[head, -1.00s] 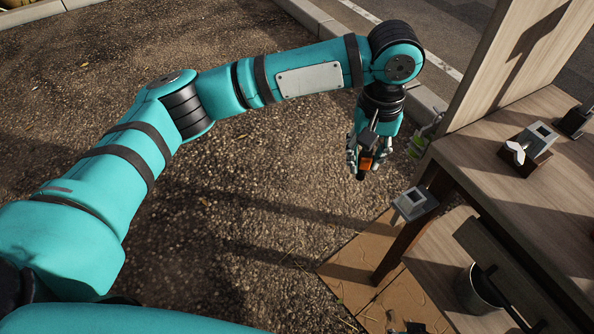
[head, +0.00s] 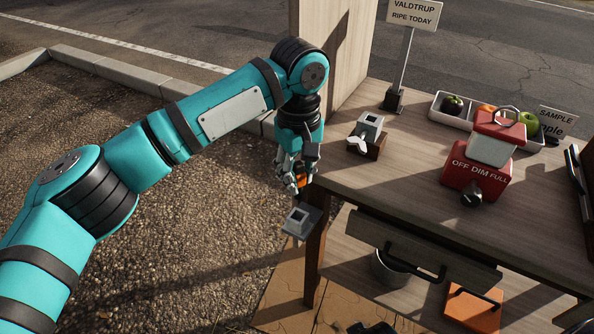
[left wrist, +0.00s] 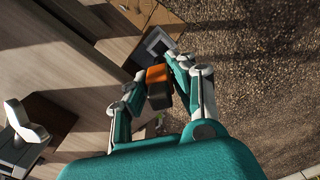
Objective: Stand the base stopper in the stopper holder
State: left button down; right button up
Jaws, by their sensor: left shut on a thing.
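My left gripper (head: 297,180) is shut on the base stopper, a small orange and black piece (head: 301,182). The left wrist view shows the stopper (left wrist: 157,74) between the fingers, orange at one end and black at the other. The stopper holder, a grey block with a square opening (head: 300,219), sits at the table's left corner, by the leg. In the head view the gripper is just above it in the picture, with the stopper apart from it. In the left wrist view the holder (left wrist: 158,43) shows partly behind the stopper. My right gripper is not in view.
The wooden table (head: 400,190) carries a grey and white device on a brown block (head: 368,138), a red lamp-like box (head: 477,183), a fruit tray (head: 452,122) and a sign (head: 412,14). An upright wooden panel (head: 333,50) rises behind the gripper. A metal pot (head: 391,268) stands below.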

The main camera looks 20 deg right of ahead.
aim_at(298, 197)
pick_arm(q)
jog(key=shift+f, duration=2.6)
jog(key=shift+f, duration=2)
jog(key=c, duration=1)
grip_release()
jog(key=shift+c, duration=0.2)
jog(key=shift+r, duration=0.1)
notch_tip(298, 197, up, 10)
jog(key=shift+w, duration=0.1)
jog(key=s+a+f+m, duration=0.1)
jog(key=s+a+f, duration=0.1)
jog(key=a, duration=0.7)
jog(key=s+a+f, duration=0.3)
jog(key=s+a, duration=0.1)
jog(key=a, duration=0.6)
jog(key=s+a+f+m, duration=0.1)
jog(key=s+a+f, duration=0.2)
jog(key=a, duration=0.6)
jog(key=shift+s+a+f+m, duration=0.2)
jog(key=shift+s+a+m, duration=0.05)
jog(key=shift+s+m, duration=0.1)
